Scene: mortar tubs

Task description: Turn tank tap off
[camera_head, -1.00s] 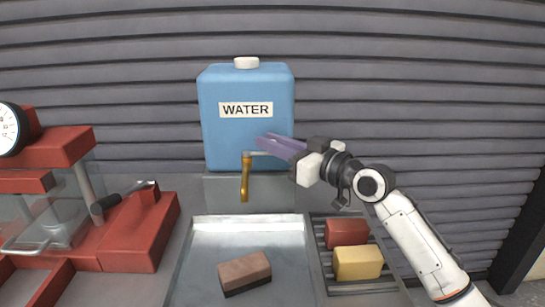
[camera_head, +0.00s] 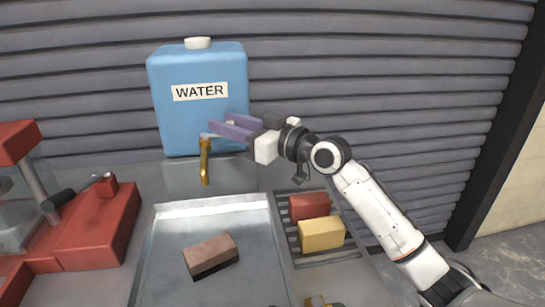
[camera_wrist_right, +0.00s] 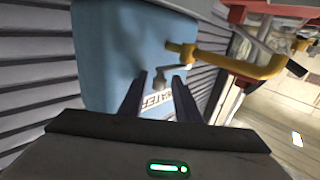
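The blue water tank (camera_head: 197,110) stands on a grey block against the shutter wall. Its brass tap (camera_head: 205,163) hangs at the front with the spout down. The grey tap lever (camera_head: 211,135) lies sideways at the top of the tap, partly hidden by my fingers. My right gripper (camera_head: 225,126) is open beside the lever, its purple fingers apart. In the right wrist view, the lever (camera_wrist_right: 161,78) shows between and beyond the two fingertips (camera_wrist_right: 160,80), with the brass tap (camera_wrist_right: 235,63) to the right. I cannot tell whether a finger touches the lever. My left gripper is out of view.
A metal tray (camera_head: 165,260) below the tap holds a brown block (camera_head: 211,254). A rack (camera_head: 350,235) to its right holds a red block (camera_head: 309,206) and a yellow block (camera_head: 321,234). A red machine (camera_head: 85,235) stands at left.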

